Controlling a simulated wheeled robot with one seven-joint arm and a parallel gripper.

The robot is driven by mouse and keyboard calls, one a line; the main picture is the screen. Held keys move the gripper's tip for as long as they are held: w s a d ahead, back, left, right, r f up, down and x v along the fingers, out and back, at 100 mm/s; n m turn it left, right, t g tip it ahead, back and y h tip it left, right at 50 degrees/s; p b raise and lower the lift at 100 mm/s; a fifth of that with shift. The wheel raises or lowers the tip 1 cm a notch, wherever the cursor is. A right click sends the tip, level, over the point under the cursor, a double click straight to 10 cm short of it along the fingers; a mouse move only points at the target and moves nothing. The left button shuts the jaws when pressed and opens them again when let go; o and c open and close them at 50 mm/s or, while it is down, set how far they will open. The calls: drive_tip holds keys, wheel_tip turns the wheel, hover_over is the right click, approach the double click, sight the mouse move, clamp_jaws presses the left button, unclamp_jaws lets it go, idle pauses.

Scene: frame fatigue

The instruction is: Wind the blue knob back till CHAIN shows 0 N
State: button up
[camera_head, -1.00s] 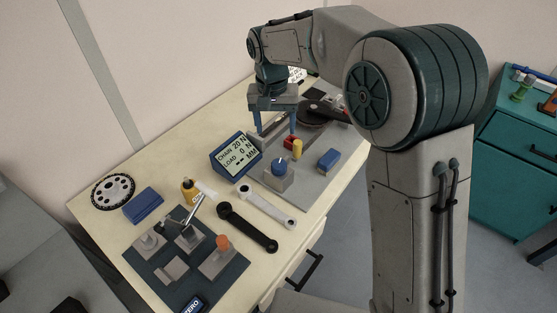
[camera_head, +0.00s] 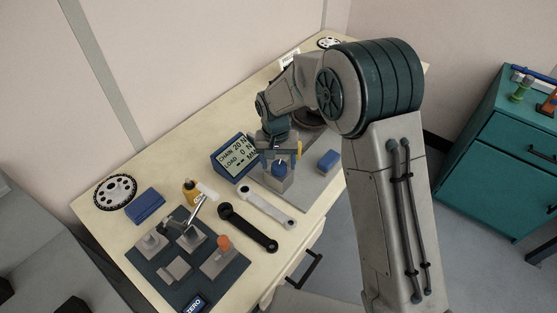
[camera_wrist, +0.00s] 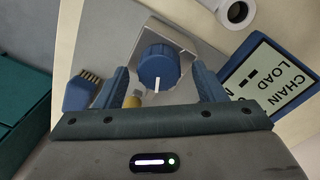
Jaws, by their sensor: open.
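The blue knob (camera_head: 279,170) sits on a grey block on the grey plate. In the wrist view the knob (camera_wrist: 157,68) shows a white pointer line at its lower edge. My gripper (camera_wrist: 160,82) is open, with one blue finger on each side of the knob and gaps between. In the head view my gripper (camera_head: 281,158) is low over the knob and partly hides it. The display (camera_head: 233,158) stands left of the knob and reads CHAIN 20 N and LOAD 0 N, with dashes before MM.
A grey crank arm (camera_head: 265,205) and a black one (camera_head: 247,228) lie in front. A fixture with an orange knob (camera_head: 224,242) stands at front left.

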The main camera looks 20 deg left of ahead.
sight(276, 165)
drive_tip(key=c, duration=1)
drive_tip(key=shift+f+n+b, duration=0.1)
drive_tip(key=shift+n+b, duration=0.65)
drive_tip(key=shift+n, duration=1.45)
drive_tip(key=o, duration=1)
wheel_tip(276, 165, up, 14)
drive_tip(key=b, duration=0.1)
drive_tip(key=shift+s+a+b, duration=0.25)
drive_tip(key=shift+a+b, duration=0.05)
drive_tip(key=shift+a, duration=0.05)
